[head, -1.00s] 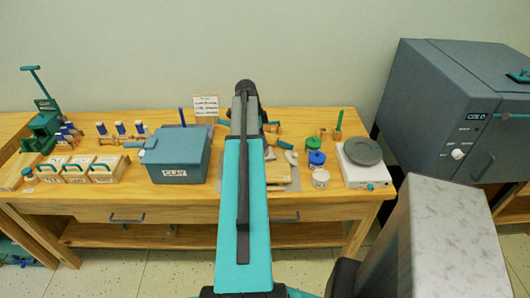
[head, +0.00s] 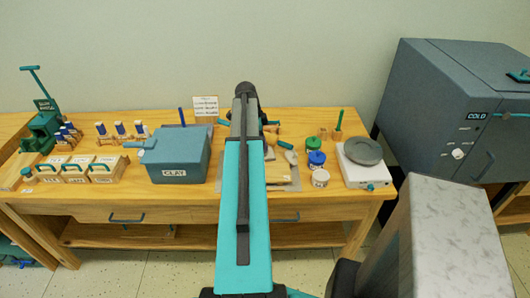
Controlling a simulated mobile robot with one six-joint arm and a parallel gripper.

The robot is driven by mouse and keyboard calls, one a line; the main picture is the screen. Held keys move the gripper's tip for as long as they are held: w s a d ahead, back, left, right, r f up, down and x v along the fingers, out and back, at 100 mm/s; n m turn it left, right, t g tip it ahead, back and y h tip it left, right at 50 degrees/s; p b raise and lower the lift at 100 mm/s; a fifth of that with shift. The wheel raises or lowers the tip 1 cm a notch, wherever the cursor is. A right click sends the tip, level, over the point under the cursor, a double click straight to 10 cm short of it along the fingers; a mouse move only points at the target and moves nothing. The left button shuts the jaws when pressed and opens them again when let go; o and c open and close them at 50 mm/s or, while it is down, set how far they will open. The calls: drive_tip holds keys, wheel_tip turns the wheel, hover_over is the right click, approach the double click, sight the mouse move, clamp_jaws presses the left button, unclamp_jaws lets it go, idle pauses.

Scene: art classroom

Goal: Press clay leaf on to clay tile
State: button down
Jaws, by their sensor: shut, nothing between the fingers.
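My arm reaches over the workbench and covers its middle in the head view. My gripper is hidden behind the arm, so its fingers do not show. A grey mat (head: 284,188) with pale tan pieces on it shows partly to the right of the arm. I cannot make out the clay leaf or the clay tile; the arm covers much of that area.
The wooden bench (head: 335,199) carries a blue-grey clay box (head: 180,158) left of the arm. A blue-lidded jar (head: 316,160), a white jar (head: 320,177) and a turntable (head: 363,152) stand right. A large grey kiln (head: 450,90) stands beyond the bench's right end.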

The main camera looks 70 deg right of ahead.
idle(0.3)
drive_tip(key=s+p+v, duration=0.2)
drive_tip(key=p+v, duration=0.2)
drive_tip(key=v, duration=0.4)
drive_tip(key=shift+d+r+p, duration=0.3)
drive_tip(key=shift+d+r, duration=0.1)
drive_tip(key=shift+r, duration=0.15)
drive_tip(key=shift+w, duration=0.1)
idle(0.6)
